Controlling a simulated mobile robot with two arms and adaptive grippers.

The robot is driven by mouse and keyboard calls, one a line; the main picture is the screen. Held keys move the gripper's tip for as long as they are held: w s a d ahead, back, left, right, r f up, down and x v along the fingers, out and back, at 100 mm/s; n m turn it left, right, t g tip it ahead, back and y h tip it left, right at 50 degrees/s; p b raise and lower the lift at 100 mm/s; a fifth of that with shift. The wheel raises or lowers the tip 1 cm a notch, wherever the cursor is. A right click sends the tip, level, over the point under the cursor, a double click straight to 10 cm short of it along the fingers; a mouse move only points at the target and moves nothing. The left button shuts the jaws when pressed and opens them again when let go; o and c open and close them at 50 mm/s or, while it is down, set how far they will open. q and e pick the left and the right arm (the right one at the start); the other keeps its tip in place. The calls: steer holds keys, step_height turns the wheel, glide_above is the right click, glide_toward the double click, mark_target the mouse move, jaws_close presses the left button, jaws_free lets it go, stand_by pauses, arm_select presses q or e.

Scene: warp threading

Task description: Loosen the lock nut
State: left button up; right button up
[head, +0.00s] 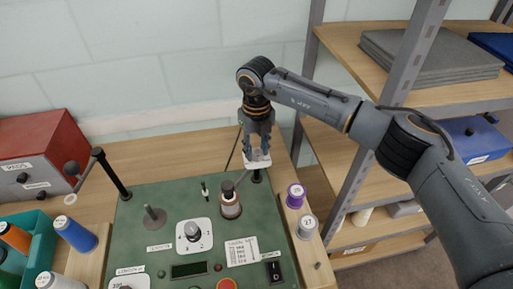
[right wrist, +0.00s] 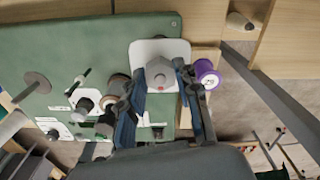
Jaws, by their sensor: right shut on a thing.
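The lock nut (right wrist: 160,73) is a grey hexagonal nut on a white plate (right wrist: 146,48) at the corner of the green panel (right wrist: 70,40). In the head view the white plate (head: 258,164) shows under my right gripper (head: 257,148), and the nut is hidden by the fingers. My right gripper points down over the plate. In the right wrist view its two fingers (right wrist: 158,80) stand on either side of the nut, shut on it. My left gripper is not in view.
A purple spool (head: 295,196) and a grey spool (head: 307,227) stand at the right. A metal shelf post (head: 352,195) rises close on the right.

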steer(key=shift+f+n+b, duration=0.15)
steer(key=shift+n+b, duration=0.15)
steer(key=shift+b, duration=0.3)
steer(key=n+b, duration=0.5)
steer(key=b, duration=0.2)
steer(key=shift+n, duration=0.4)
steer(key=shift+n+b, duration=0.9)
steer(key=shift+n, duration=0.3)
steer(key=shift+n+b, duration=0.65)
steer(key=shift+n, duration=0.85)
steer(key=shift+r, duration=0.2)
steer(key=o, duration=1.1)
steer(key=shift+o, duration=0.2)
